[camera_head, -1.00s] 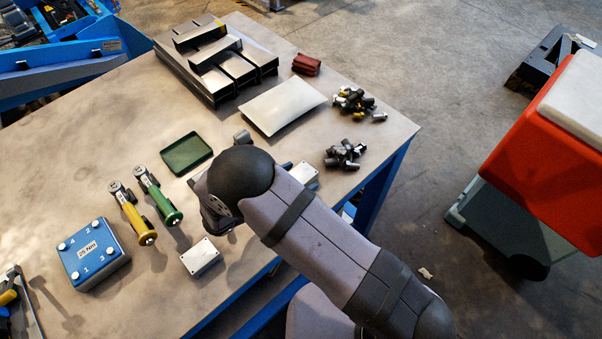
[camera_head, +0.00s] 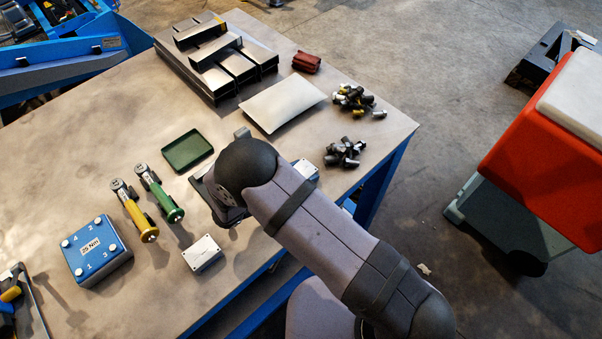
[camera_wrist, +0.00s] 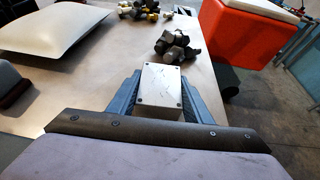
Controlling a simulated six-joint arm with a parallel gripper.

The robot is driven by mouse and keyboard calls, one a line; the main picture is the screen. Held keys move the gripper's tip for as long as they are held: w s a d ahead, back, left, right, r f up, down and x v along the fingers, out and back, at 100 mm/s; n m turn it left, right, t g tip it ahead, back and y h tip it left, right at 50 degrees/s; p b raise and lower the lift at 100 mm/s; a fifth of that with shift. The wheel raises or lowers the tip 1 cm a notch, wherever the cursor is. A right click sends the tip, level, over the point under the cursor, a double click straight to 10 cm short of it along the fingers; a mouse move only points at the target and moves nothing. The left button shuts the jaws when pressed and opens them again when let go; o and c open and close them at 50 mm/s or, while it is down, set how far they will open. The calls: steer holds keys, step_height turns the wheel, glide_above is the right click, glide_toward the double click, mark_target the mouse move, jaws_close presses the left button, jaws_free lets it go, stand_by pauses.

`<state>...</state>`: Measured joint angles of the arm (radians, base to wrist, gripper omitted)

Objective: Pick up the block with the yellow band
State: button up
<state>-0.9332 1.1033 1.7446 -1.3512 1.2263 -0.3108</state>
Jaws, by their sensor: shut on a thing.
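My gripper (camera_wrist: 160,98) has its two blue-grey fingers shut on a pale grey box (camera_wrist: 160,82) with dark screws in its top corners. No yellow band shows on the visible top of this box. I cannot tell whether it touches the table. In the head view my arm hides the fingers, and a pale box (camera_head: 308,170) shows partly beside the arm. The only yellow band I make out on a block-like piece is on a metal bar (camera_head: 203,32) on the stack at the back, away from my gripper.
Dark bolts (camera_head: 343,152) lie just beyond the held box, with more bolts (camera_head: 356,101) behind. A pale curved sheet (camera_head: 283,103), green tray (camera_head: 188,151), yellow and green tools, another pale box (camera_head: 202,253) and a blue box (camera_head: 96,249) occupy the table. A red bin (camera_head: 552,150) stands right.

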mark_target(301, 172)
steer(key=shift+r, duration=0.25)
steer(key=shift+r+b, duration=1.6)
steer(key=shift+r, duration=3.2)
